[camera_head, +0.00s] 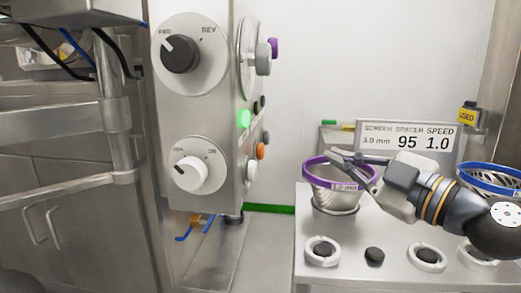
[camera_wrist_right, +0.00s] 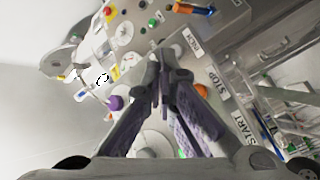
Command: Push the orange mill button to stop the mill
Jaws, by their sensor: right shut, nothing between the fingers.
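The orange mill button (camera_head: 261,151) is on the right-hand side face of the steel control box (camera_head: 221,100), below a lit green lamp (camera_head: 243,118). In the right wrist view an orange button (camera_wrist_right: 202,90) shows beside a STOP label (camera_wrist_right: 211,81), just right of the fingers. My right gripper (camera_head: 335,158) is shut and empty, to the right of the box and apart from the button, in front of the purple-ringed screen. Its closed fingers also show in the wrist view (camera_wrist_right: 159,62). My left gripper is not in view.
The purple-ringed screen (camera_head: 333,173) stands on a steel table (camera_head: 330,277) with several round holders. A blue-ringed screen (camera_head: 490,178) is at the right, and a sign (camera_head: 407,141) stands behind. Purple (camera_head: 273,48) and grey (camera_head: 264,57) knobs stick out of the box's side.

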